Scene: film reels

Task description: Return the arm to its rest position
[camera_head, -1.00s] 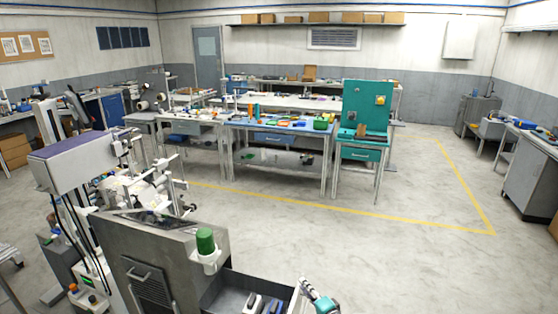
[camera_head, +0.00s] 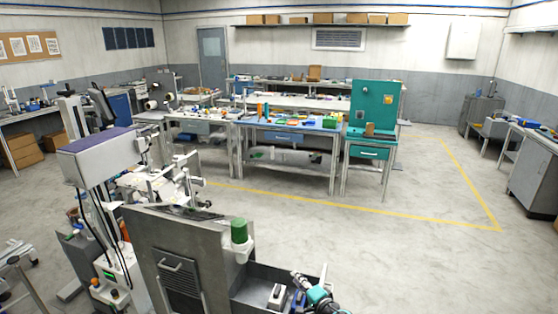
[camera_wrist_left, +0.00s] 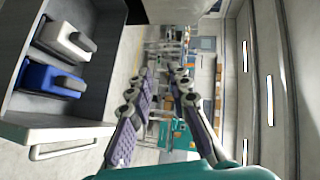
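My left gripper (camera_head: 299,279) shows at the bottom of the head view, by the right part of an open dark grey drawer (camera_head: 255,268). In the left wrist view its two fingers (camera_wrist_left: 162,75) stand apart with nothing between them. The drawer is at the upper left there (camera_wrist_left: 107,45), beside the fingers. A white-and-grey item (camera_wrist_left: 66,40) and a blue item (camera_wrist_left: 50,78) lie in it, clear of the fingers. My right gripper is in neither view.
A grey metal cabinet (camera_head: 150,240) with a green cylinder (camera_head: 239,231) in a white cup stands left of the drawer. A white machine (camera_head: 100,155) stands behind it. Workbenches (camera_head: 290,125) and a teal panel (camera_head: 375,105) are farther back. The floor (camera_head: 400,255) at right is clear.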

